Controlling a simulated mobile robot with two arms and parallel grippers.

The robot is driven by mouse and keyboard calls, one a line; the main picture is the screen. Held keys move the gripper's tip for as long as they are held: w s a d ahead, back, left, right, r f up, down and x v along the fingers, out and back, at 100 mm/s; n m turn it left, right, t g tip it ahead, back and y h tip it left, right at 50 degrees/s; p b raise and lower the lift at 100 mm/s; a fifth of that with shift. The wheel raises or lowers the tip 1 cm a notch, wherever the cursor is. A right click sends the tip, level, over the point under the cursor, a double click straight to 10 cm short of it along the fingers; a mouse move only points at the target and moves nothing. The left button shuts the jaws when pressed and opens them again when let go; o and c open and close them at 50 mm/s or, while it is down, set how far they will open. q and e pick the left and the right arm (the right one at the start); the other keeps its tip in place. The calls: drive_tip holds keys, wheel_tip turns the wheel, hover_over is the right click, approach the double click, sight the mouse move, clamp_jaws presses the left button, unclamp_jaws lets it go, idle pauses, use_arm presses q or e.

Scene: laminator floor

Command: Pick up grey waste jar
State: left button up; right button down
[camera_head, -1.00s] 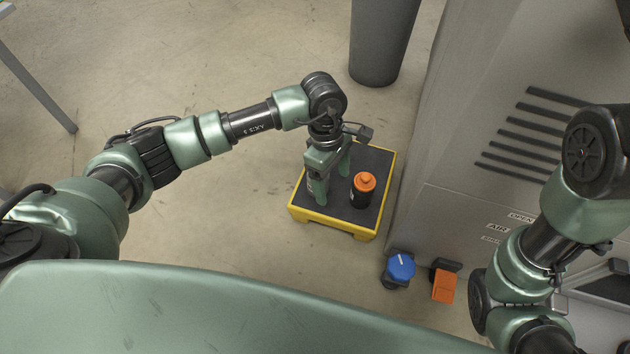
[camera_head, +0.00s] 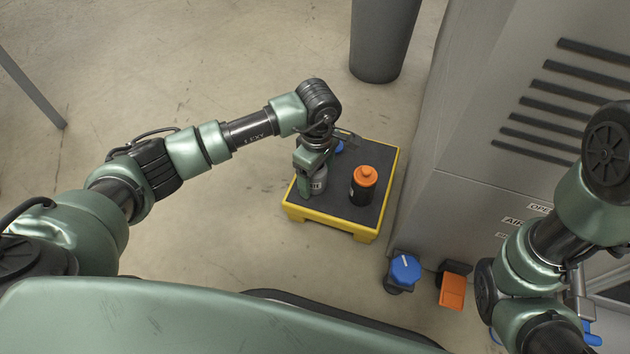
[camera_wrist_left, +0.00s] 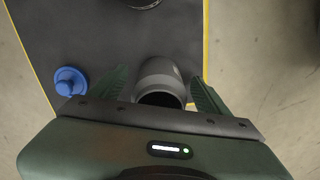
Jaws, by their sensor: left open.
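The grey waste jar (camera_head: 318,184) stands on the dark top of a low yellow-edged platform (camera_head: 331,220), partly hidden under my left gripper (camera_head: 314,160). In the left wrist view the jar (camera_wrist_left: 160,76) shows between the two green fingers of the left gripper (camera_wrist_left: 160,92), which are open on either side of it. A gap shows on each side, though contact low down is hidden. My right arm is at the right edge of the head view; its gripper is out of view.
A black jar with an orange lid (camera_head: 364,186) stands just right of the grey jar. A small blue object (camera_wrist_left: 70,81) is on the platform. A grey machine (camera_head: 470,150) stands close at right, with blue (camera_head: 404,269) and orange (camera_head: 453,290) parts low down. A grey bin (camera_head: 383,40) is behind.

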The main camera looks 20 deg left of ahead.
use_arm(q)
drive_tip(key=shift+r, duration=0.1)
drive_tip(key=c, duration=1.5)
